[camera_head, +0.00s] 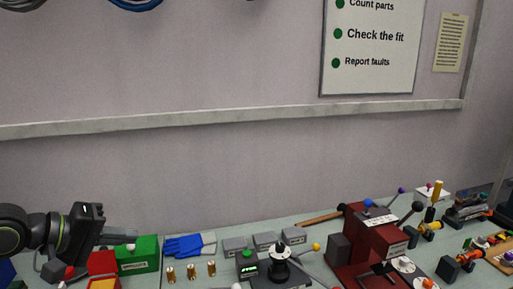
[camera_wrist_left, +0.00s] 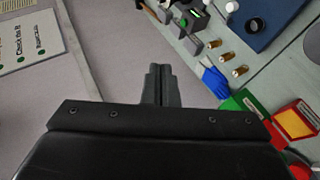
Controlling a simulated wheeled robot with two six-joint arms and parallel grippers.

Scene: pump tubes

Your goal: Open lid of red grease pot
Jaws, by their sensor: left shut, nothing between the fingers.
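The red grease pot (camera_head: 103,262) is at the lower left in the head view, partly cut off by the bottom edge. A yellow surface shows just below its red upper part; I cannot tell for sure whether the lid is raised. In the left wrist view a red box (camera_wrist_left: 286,122) with a pale yellowish panel is at the right edge. My left gripper (camera_head: 112,240) is above and close to the red pot, beside the green box (camera_head: 138,254). In the wrist view its fingers (camera_wrist_left: 161,70) are together and empty. My right gripper is out of view.
Blue gloves (camera_head: 188,246) and several brass fittings (camera_head: 191,272) lie right of the green box. Grey boxes (camera_head: 264,240), a black device (camera_head: 280,262) and a dark red machine (camera_head: 376,240) stand further right. The wall is behind the bench.

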